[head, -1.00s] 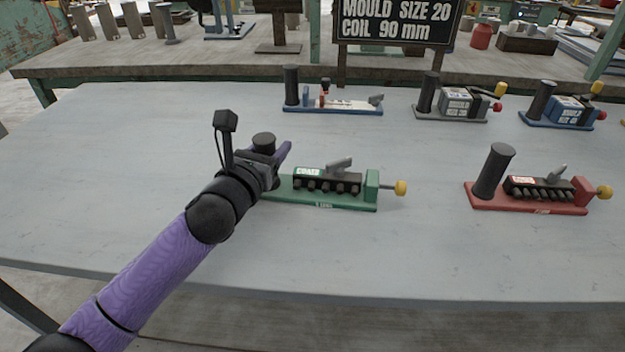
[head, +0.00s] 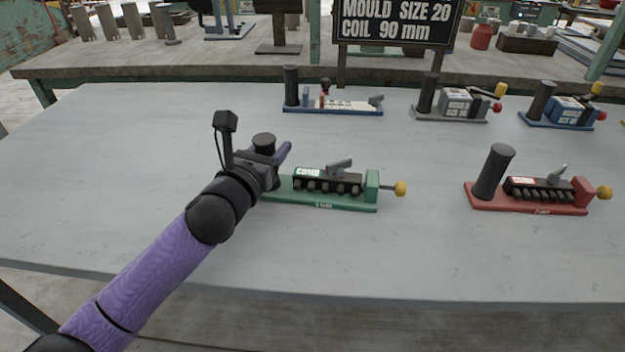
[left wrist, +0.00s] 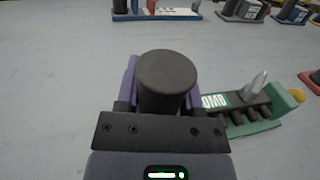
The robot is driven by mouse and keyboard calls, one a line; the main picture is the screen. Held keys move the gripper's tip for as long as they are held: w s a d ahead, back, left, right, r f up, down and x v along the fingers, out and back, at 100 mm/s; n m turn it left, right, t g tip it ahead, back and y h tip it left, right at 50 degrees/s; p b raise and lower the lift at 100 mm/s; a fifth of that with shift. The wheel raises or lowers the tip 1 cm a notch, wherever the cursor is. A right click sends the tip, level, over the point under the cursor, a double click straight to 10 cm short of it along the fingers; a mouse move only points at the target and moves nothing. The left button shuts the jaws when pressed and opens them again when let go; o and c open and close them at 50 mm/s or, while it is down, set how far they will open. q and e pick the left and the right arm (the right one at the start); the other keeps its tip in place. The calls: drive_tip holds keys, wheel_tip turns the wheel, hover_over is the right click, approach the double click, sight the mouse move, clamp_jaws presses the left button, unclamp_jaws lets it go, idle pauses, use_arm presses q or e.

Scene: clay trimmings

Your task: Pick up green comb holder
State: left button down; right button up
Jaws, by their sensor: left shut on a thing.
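The green comb holder (head: 345,204) lies flat on the grey table in the head view. It has a green base, a black comb block, a grey lever, a yellow knob at its right end and a black upright handle at its left end. It also shows in the left wrist view (left wrist: 285,102). My left gripper (head: 274,152) is shut on the black handle, whose round top shows between the purple fingers in the left wrist view (left wrist: 163,85). The gripper hides the handle's lower part. My right gripper is in neither view.
A red holder (head: 528,207) stands to the right on the same table (head: 420,260). A blue-based holder (head: 333,110), a grey one (head: 450,118) and another blue one (head: 556,124) stand behind. A black sign (head: 396,24) stands at the back. The table's front is clear.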

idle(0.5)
use_arm(q)
wheel_tip(320, 180, up, 10)
drive_tip(key=p, duration=0.6)
wheel_tip(320, 180, down, 7)
drive_tip(key=b, duration=0.3)
drive_tip(key=shift+r, duration=0.2)
drive_tip(key=shift+f+b, duration=1)
drive_tip(key=shift+f, duration=0.6)
drive_tip(key=shift+r, duration=0.1)
